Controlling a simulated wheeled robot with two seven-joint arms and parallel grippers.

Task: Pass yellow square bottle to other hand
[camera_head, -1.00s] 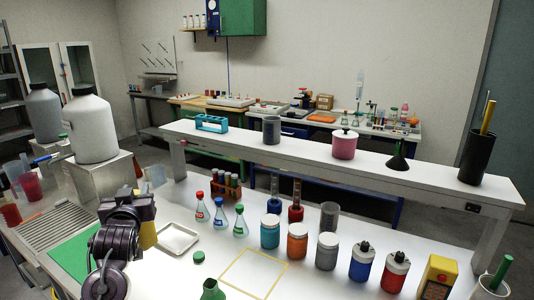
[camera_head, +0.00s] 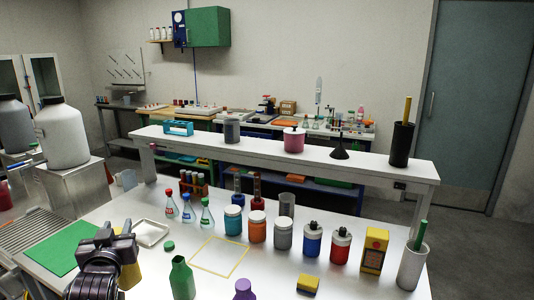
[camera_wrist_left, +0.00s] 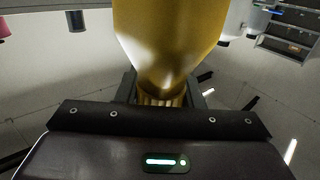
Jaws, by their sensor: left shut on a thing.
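My left gripper (camera_head: 122,254) is at the lower left of the head view, over the white bench near the green mat. It is shut on the yellow square bottle (camera_head: 131,274), which is partly hidden behind the gripper. In the left wrist view the yellow bottle (camera_wrist_left: 168,40) fills the upper middle. Its narrow ribbed end lies at the jaws and its wide body points away from the gripper. The fingertips are mostly hidden there. My right gripper is in neither current view.
A metal tray (camera_head: 152,233) and green mat (camera_head: 55,248) lie near the gripper. A green bottle (camera_head: 182,279), purple bottle (camera_head: 244,290) and yellow-and-black block (camera_head: 308,284) stand at the front. Several jars and flasks line the bench's back. The yellow-outlined square (camera_head: 220,257) is empty.

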